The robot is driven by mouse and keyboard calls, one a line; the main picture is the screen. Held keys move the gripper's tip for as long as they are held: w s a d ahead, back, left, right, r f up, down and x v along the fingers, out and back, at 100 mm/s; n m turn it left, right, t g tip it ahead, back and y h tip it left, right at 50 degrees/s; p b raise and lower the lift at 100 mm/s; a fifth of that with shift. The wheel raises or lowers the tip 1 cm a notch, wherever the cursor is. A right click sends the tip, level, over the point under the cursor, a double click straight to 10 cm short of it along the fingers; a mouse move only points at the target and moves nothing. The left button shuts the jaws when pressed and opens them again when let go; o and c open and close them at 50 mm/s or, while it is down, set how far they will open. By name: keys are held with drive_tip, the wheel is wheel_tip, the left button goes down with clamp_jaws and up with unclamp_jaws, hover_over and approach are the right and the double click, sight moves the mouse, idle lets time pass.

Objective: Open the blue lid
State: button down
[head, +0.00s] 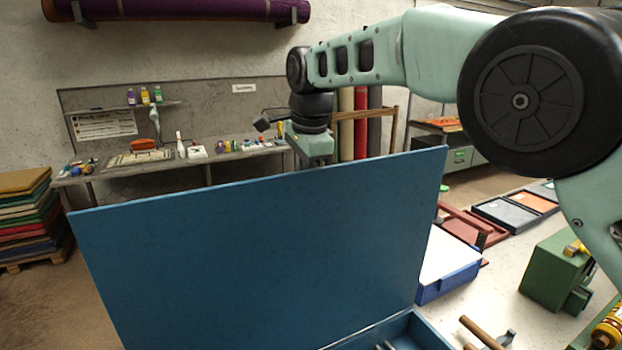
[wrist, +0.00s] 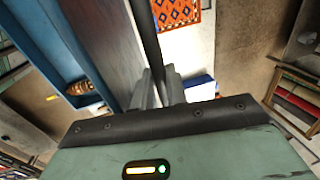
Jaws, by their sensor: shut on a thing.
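The blue lid (head: 265,255) stands raised, close to upright, as a wide flat panel across the head view. Its lower edge meets the blue box (head: 408,330), of which only a corner shows at the bottom. My gripper (head: 311,148) is at the lid's top edge, on the far side, and its fingertips are hidden there by the lid. In the wrist view my gripper (wrist: 158,86) has its fingers close together on a thin dark edge, seemingly the lid's rim. The open blue box (wrist: 45,45) lies to the left there, with a brown-orange thing inside.
A blue and white box (head: 448,268) and a green machine (head: 558,272) stand to the right. A wooden-handled tool (head: 480,332) lies at the lower right. A cluttered workbench (head: 200,160) is against the back wall, with stacked rugs (head: 28,220) at left.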

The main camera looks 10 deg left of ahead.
drive_tip(key=shift+w+a+f, duration=0.15)
drive_tip(key=shift+w+f, duration=0.05)
drive_tip(key=shift+w, duration=0.05)
drive_tip(key=c, duration=1.4)
unclamp_jaws()
drive_tip(key=shift+r, duration=0.1)
wheel_tip(320, 180, up, 12)
drive_tip(key=s+d, duration=0.1)
drive_tip(key=s, duration=0.1)
drive_tip(key=shift+d, duration=0.15)
